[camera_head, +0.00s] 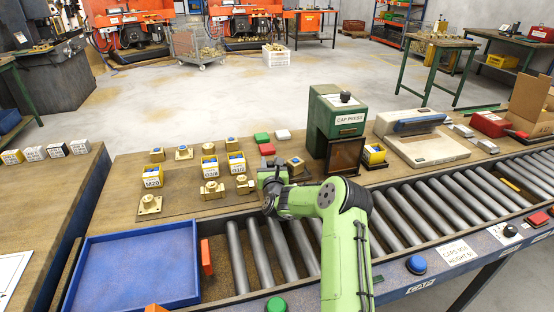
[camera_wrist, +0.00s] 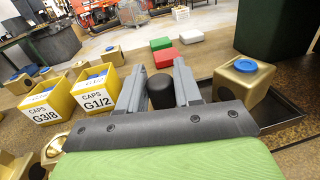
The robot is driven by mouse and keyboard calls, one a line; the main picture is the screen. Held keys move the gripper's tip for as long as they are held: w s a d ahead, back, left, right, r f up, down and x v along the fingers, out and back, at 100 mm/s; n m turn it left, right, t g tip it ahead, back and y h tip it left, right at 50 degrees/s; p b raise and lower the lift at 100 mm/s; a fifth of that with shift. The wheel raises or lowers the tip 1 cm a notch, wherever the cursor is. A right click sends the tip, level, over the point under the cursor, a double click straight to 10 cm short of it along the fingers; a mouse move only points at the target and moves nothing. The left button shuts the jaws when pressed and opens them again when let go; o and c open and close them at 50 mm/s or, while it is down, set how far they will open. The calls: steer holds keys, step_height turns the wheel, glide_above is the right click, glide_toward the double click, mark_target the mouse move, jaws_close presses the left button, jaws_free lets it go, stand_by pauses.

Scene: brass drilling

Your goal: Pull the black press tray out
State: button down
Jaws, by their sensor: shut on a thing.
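The green cap press (camera_head: 336,122) stands on the bench, right of my gripper; its dark green side also shows in the wrist view (camera_wrist: 275,32). The black press tray (camera_wrist: 285,112) lies low in front of it, sticking out toward my gripper. A brass block with a blue cap (camera_wrist: 242,85) sits at the tray; it also shows in the head view (camera_head: 295,164). My gripper (camera_wrist: 158,77) is shut on the tray's black knob (camera_wrist: 160,94), with one finger on each side. My gripper hides part of the tray.
Yellow cap boxes (camera_wrist: 99,92) and brass fittings (camera_head: 212,190) stand left of my gripper. Green (camera_head: 262,138), red (camera_head: 267,149) and white blocks lie behind it. A roller conveyor (camera_head: 280,245) and a blue tray (camera_head: 135,270) are in front.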

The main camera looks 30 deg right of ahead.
steer(key=shift+d, duration=0.1)
steer(key=c, duration=0.9)
jaws_free()
steer(key=b+v, duration=0.1)
steer(key=v, duration=1.4)
steer(key=shift+f, duration=0.1)
steer(key=shift+s+a, duration=0.25)
steer(key=shift+s, duration=0.15)
